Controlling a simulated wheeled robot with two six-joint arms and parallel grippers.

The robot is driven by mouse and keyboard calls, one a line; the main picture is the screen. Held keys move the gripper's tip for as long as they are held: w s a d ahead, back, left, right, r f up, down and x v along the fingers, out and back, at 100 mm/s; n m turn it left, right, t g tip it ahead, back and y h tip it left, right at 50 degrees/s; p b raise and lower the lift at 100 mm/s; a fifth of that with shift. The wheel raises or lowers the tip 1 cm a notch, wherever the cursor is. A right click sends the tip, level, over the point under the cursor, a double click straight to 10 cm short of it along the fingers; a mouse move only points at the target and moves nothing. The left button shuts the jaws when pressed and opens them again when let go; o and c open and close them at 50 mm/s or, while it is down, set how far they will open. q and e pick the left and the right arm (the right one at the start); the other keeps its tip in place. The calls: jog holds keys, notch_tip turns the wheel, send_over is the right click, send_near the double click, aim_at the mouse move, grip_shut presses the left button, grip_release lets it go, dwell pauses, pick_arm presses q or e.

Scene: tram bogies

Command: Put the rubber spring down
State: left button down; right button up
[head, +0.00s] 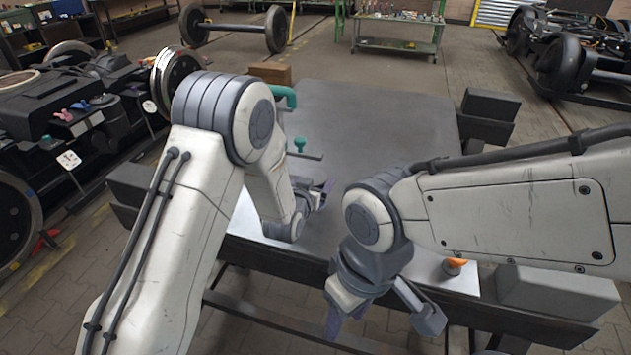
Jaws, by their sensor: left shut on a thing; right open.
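My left gripper (318,194) is over the grey table top (380,120), near the middle of its front part. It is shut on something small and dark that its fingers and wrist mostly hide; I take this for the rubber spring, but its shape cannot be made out. I cannot tell whether the held thing touches the table. My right gripper (382,318) is lower and closer to me, in front of the table's front edge. Its fingers are spread apart with nothing between them.
A teal clamp-like part (285,97) and a teal knob (300,145) are at the table's left side. An orange-topped object (454,266) stands at the front right. Dark blocks (489,104) flank the table. The table's back middle is clear. A bogie (75,110) stands left.

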pick_arm(q)
grip_release()
jog(key=shift+r, duration=0.1)
